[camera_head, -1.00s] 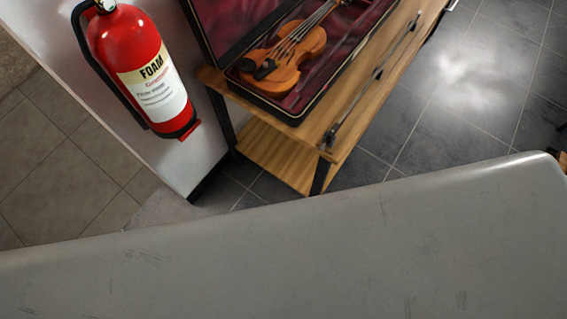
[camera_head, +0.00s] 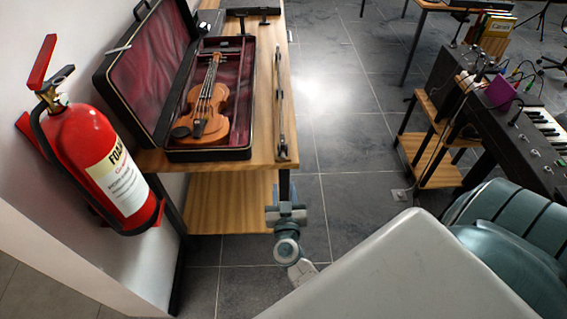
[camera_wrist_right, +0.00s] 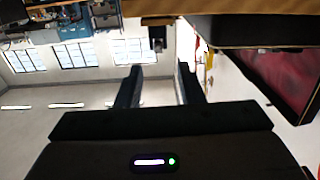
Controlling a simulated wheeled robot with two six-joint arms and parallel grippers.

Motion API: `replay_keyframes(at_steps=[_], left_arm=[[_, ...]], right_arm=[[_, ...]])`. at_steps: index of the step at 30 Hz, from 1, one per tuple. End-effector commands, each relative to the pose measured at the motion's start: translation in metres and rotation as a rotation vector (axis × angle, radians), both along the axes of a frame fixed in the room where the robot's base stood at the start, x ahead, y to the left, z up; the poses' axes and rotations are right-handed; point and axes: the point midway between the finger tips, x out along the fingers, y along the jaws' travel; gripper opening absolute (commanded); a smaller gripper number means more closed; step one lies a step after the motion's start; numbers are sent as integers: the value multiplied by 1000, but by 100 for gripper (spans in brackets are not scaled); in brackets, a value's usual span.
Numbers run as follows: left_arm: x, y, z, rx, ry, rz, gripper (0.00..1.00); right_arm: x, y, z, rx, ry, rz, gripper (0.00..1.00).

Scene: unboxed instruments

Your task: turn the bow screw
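The bow (camera_head: 280,95) lies lengthwise on the wooden table, right of the open violin case, with its near end close to the front edge. The bow screw is too small to make out in the head view. My right gripper (camera_head: 282,196) is just below and in front of that edge, apart from the bow. In the right wrist view my gripper (camera_wrist_right: 158,88) is open, with nothing between its fingers. A small dark block (camera_wrist_right: 157,38), perhaps the bow's near end, shows at the table edge beyond the fingertips. My left gripper is not in view.
The violin (camera_head: 207,105) lies in its open case (camera_head: 212,154) on the table (camera_head: 262,154). A red fire extinguisher (camera_head: 98,165) hangs on the left wall. A keyboard (camera_head: 542,128) stands at the right. The floor between is clear.

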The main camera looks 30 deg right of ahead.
Motion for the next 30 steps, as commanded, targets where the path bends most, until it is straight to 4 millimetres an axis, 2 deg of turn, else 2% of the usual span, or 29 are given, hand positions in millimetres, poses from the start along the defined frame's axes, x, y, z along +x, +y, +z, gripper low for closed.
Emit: replay_keyframes(at_steps=[5,18,24,30], left_arm=[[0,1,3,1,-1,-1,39],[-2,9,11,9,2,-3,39],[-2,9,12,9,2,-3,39],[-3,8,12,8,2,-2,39]], right_arm=[[11,-10,12,1,-14,-22,34],[77,-50,10,0,-11,-19,34],[90,-59,9,1,-10,-19,34],[92,-59,9,1,-11,-19,34]])
